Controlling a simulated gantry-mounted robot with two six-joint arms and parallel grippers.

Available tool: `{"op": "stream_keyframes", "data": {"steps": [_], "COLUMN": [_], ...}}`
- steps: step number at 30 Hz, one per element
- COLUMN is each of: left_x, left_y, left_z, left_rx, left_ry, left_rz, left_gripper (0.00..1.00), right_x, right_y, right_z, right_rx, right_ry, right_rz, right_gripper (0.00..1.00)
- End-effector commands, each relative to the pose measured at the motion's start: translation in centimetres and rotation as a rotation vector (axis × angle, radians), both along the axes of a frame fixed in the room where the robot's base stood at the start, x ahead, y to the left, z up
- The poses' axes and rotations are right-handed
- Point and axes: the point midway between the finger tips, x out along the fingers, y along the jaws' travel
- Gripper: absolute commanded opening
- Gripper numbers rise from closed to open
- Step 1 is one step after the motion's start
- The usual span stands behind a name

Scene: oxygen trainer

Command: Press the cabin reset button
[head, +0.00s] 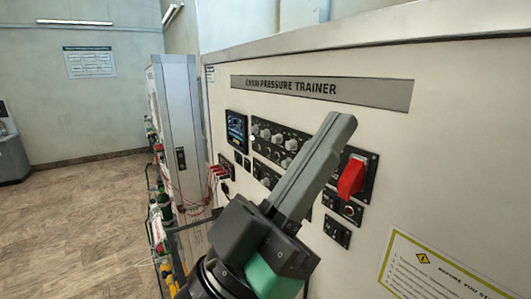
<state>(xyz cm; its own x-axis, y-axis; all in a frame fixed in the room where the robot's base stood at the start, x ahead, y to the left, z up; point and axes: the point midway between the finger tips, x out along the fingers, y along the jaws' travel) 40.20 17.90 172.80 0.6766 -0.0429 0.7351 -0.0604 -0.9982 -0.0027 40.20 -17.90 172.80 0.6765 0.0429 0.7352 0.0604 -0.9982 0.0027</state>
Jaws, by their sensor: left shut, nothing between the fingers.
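The white trainer panel (460,130) faces me, with a grey "CABIN PRESSURE TRAINER" label strip (322,90) near its top. My left gripper (341,124) is shut and empty. It points up and to the right in front of the panel, hiding part of the controls. I cannot tell whether its tips touch the panel. A large red switch or guard (351,178) sits right of the fingers. Small control plates (343,208) lie below it. I cannot tell which control is the cabin reset button. My right gripper is not in view.
A small screen (237,132) and a knob panel (281,140) are left of my gripper. Red leads (217,171) hang from the panel's left part. A tall grey cabinet (178,125) stands beyond, with bottles (160,215) beside it. The floor at left is clear.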

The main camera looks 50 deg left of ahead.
Motion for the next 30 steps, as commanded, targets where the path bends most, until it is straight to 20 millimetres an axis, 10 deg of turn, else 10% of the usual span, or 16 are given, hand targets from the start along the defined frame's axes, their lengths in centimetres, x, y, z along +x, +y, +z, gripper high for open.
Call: {"op": "stream_keyframes", "data": {"steps": [11, 18, 30], "left_x": [0.0, 2.2, 10.8], "left_y": [0.0, -0.5, 15.0], "left_z": [0.0, -0.9, -8.6], "left_rx": [0.028, 0.349, 0.851], "left_ry": [-0.003, 0.005, 0.402], "left_rz": [0.03, 0.33, 0.853], "left_gripper": [0.0, 0.0, 0.0], "right_x": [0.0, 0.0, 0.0], "right_y": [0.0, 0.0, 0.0], "right_z": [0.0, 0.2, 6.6], "right_rx": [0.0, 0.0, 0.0], "right_ry": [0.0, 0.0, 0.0], "right_rz": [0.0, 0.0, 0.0], "right_gripper": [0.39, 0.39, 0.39]}}
